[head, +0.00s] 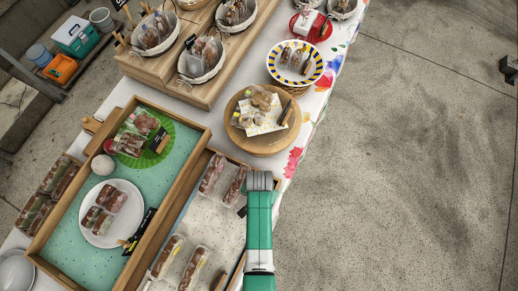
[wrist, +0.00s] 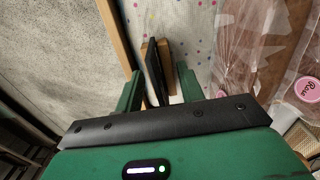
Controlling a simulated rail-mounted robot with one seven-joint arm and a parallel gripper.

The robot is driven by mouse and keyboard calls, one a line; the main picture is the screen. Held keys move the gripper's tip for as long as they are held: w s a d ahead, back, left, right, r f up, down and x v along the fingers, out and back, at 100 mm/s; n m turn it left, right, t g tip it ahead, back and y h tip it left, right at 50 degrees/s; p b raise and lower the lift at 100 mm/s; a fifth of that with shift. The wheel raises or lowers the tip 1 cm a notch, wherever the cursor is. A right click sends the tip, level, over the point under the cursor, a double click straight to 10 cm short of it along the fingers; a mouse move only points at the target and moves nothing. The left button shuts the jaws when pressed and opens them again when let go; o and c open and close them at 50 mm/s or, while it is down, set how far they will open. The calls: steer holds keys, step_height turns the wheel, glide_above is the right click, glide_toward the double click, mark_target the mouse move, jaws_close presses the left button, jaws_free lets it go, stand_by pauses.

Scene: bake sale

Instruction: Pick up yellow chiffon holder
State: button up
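A small holder with a thin black card (wrist: 153,72) and a wooden part beside it stands near the wooden tray edge in the wrist view. Its lettering is not readable, so I cannot confirm that it is the yellow chiffon holder. My gripper (wrist: 161,80) has its two green fingers apart, one on each side of the holder. Small gaps seem to show, and I cannot see a firm grip. In the head view my green arm hides the gripper, and a dark card (head: 242,211) shows just left of it.
Wrapped brown cakes (wrist: 253,50) lie close to the right of my fingers on a dotted sheet. A wooden tray rim (wrist: 115,35) runs close on the left. In the head view a round wooden stand (head: 262,143) with pastries is beyond my arm. Open floor (head: 420,150) is at right.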

steer(key=shift+f, duration=0.25)
steer(key=c, duration=0.7)
steer(key=shift+r, duration=0.15)
steer(key=shift+r+p, duration=0.45)
steer(key=shift+r, duration=1.25)
steer(key=s+d, duration=0.2)
steer(key=s, duration=0.2)
steer(key=s+d+r, duration=0.1)
steer(key=s+d, duration=0.2)
steer(key=s, duration=0.2)
steer(key=s+d+p, duration=0.1)
steer(key=s+d, duration=0.2)
steer(key=s, duration=0.2)
steer(key=shift+r, duration=0.2)
